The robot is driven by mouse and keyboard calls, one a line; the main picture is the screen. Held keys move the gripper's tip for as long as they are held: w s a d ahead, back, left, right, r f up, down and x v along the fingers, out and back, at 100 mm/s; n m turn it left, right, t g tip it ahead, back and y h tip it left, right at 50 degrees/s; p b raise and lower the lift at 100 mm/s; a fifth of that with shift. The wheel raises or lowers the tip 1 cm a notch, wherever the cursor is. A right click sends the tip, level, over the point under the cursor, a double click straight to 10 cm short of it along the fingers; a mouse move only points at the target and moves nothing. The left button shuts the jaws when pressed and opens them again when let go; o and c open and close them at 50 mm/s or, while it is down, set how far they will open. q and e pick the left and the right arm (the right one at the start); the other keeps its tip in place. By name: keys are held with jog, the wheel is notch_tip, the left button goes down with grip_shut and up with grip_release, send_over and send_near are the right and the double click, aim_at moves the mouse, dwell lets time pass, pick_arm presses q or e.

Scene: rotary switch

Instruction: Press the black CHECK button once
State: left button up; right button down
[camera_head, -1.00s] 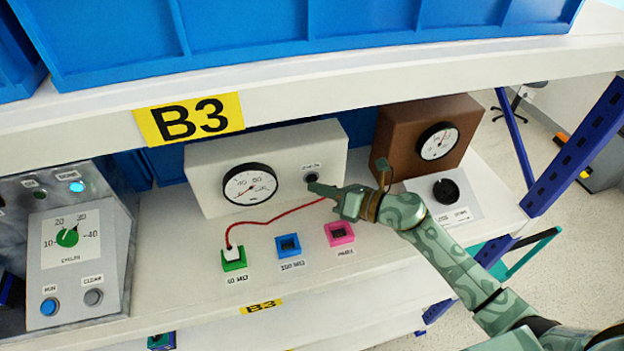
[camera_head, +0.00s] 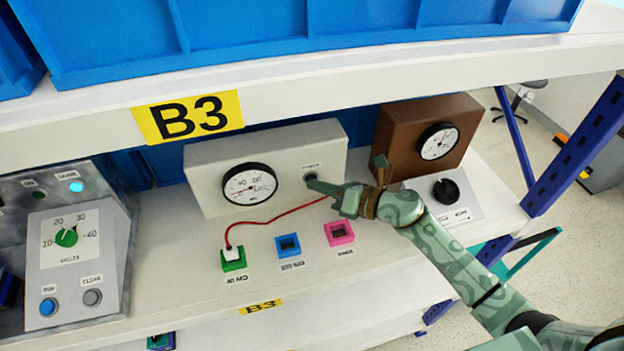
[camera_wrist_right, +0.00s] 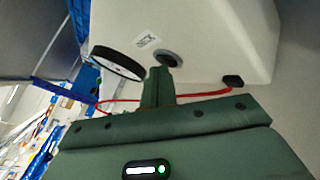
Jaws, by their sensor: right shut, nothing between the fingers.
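The black CHECK button (camera_head: 310,176) is on the front face of the white gauge box (camera_head: 215,180), under a small label too small to read. My right gripper (camera_head: 318,186) is shut and empty, its fingertips at the button and covering its lower part. In the right wrist view the shut fingertips (camera_wrist_right: 160,74) sit just below the dark round button (camera_wrist_right: 170,57) and overlap its lower edge. Whether the button is pushed in cannot be told. The box's round gauge (camera_head: 250,184) is left of the button. My left gripper is not in view.
A red cable (camera_head: 285,214) runs from the green socket (camera_head: 233,265) behind my right gripper. Blue (camera_head: 288,252) and pink (camera_head: 339,239) sockets lie in front. A brown gauge box (camera_head: 395,130) stands at right, a grey control panel (camera_head: 110,230) at left. The upper shelf (camera_head: 360,80) overhangs.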

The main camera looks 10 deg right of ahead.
jog(key=shift+s, duration=0.15)
jog(key=shift+s+p, duration=0.35)
jog(key=shift+s, duration=0.35)
jog(key=shift+s, duration=0.6)
jog(key=shift+s+d+p, duration=0.15)
jog(key=shift+s+p, duration=0.5)
jog(key=shift+s, duration=1.25)
